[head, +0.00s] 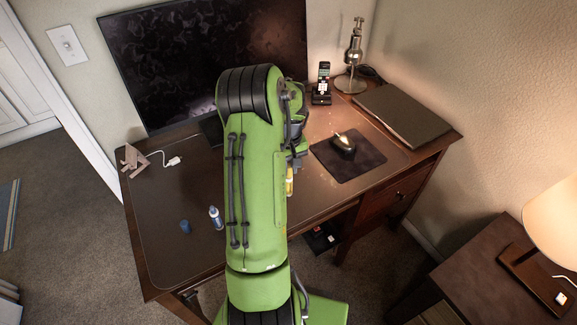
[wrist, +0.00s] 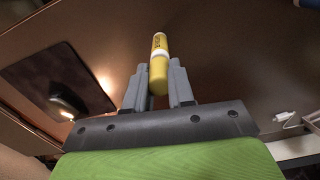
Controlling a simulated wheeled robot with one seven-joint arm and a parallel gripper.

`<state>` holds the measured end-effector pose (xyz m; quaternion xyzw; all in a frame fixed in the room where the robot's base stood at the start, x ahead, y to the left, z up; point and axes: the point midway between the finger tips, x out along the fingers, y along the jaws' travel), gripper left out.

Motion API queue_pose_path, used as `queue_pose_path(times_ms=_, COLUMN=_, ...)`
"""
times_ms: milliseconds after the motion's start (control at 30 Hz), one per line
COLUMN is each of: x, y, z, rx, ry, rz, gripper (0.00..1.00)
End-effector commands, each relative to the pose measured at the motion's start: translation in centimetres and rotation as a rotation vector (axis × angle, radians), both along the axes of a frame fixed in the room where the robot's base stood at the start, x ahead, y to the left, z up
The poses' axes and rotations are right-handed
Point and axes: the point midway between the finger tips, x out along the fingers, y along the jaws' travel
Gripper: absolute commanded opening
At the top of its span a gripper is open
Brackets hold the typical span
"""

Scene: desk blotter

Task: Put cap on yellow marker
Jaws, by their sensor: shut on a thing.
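The yellow marker (head: 289,182) shows at the right edge of my arm in the head view, over the desk. In the wrist view the yellow marker (wrist: 158,45) has dark lettering and a white band, and its near end sits between my fingers. My gripper (wrist: 158,84) is shut on it. In the head view my arm hides most of the gripper. I see no separate yellow cap, and I cannot tell which end of the marker is bare or covered.
A dark blue cap-like piece (head: 185,227) and a white-and-blue marker (head: 215,217) are on the blotter, left of my arm. A mouse (head: 343,143) on a dark pad (head: 350,165), a phone dock (head: 321,95), a lamp (head: 352,70) and a monitor (head: 200,60) stand around.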

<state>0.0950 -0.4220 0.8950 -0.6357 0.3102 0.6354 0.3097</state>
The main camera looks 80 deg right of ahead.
Motion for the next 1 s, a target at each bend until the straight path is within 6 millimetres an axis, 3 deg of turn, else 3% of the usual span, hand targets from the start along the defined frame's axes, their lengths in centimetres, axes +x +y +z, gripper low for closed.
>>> queue_pose_path(times_ms=33, x=0.0, y=0.0, z=-0.3, rx=0.001, ry=0.0, rz=0.0, gripper=0.0)
queue_pose_path(times_ms=67, x=0.0, y=0.0, z=-0.3, rx=0.001, ry=0.0, rz=0.0, gripper=0.25)
queue_pose_path(times_ms=267, x=0.0, y=0.0, z=-0.2, rx=0.001, ry=0.001, rz=0.0, gripper=0.53)
queue_pose_path(times_ms=533, x=0.0, y=0.0, z=0.0, rx=0.0, ry=0.0, rz=0.0, gripper=0.53)
queue_pose_path(times_ms=633, x=0.0, y=-0.1, z=1.3, rx=-0.003, ry=-0.001, rz=0.001, gripper=0.53)
queue_pose_path(times_ms=1000, x=0.0, y=-0.1, z=11.6, rx=-0.005, ry=-0.002, rz=0.001, gripper=0.53)
